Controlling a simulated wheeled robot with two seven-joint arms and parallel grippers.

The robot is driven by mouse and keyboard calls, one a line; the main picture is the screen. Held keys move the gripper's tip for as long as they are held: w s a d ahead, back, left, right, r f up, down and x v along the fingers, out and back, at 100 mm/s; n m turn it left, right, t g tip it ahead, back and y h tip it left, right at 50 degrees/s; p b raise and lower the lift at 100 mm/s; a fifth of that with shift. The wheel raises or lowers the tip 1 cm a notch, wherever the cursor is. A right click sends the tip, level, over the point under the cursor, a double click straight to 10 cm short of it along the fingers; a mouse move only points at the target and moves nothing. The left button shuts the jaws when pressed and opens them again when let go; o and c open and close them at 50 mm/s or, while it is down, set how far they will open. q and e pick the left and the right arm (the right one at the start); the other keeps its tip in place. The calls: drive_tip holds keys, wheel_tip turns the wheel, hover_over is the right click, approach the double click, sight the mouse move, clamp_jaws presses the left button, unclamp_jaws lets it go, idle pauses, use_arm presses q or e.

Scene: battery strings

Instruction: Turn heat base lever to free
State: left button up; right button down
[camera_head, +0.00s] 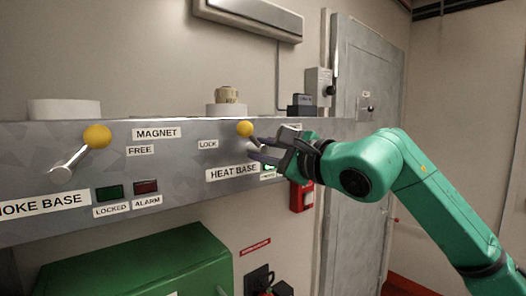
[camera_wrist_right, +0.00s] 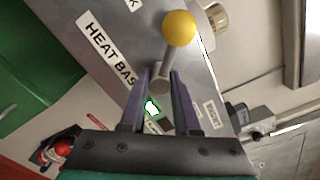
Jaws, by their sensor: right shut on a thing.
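The heat base lever is a metal rod with a yellow ball (camera_head: 245,129) on the grey panel, above the HEAT BASE label (camera_head: 232,172). The ball stands up and left of my right gripper (camera_head: 258,148), near the LOCK label (camera_head: 208,144). In the right wrist view the lever's ball (camera_wrist_right: 179,28) is beyond the fingertips, and its rod runs down between the two fingers (camera_wrist_right: 160,75). My right gripper is shut on the lever's rod. The lever's pivot is partly hidden by the fingers. My left gripper is not in view.
A second lever with a yellow ball (camera_head: 97,136) is at the left of the grey panel (camera_head: 180,185), by the FREE label (camera_head: 140,151). A green cabinet (camera_head: 140,265) stands below. A grey door (camera_head: 365,90) is behind my right arm.

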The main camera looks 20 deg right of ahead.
drive_tip(key=m+b, duration=0.1)
drive_tip(key=m, duration=0.1)
drive_tip(key=m+b, duration=0.1)
drive_tip(key=shift+f+m+b, duration=0.2)
drive_tip(key=shift+m+b, duration=0.15)
drive_tip(key=shift+m, duration=0.05)
drive_tip(key=m+b, duration=0.1)
drive_tip(key=m, duration=0.2)
drive_tip(key=shift+m+b, duration=0.3)
drive_tip(key=m+b, duration=0.1)
drive_tip(key=m, duration=0.4)
drive_tip(key=shift+r+b, duration=0.1)
drive_tip(key=shift+b, duration=0.3)
drive_tip(key=m+b, duration=0.1)
drive_tip(key=m, duration=0.4)
drive_tip(key=shift+r, duration=0.1)
drive_tip(key=shift+m, duration=0.3)
drive_tip(key=c, duration=0.7)
unclamp_jaws()
drive_tip(key=shift+o, duration=0.2)
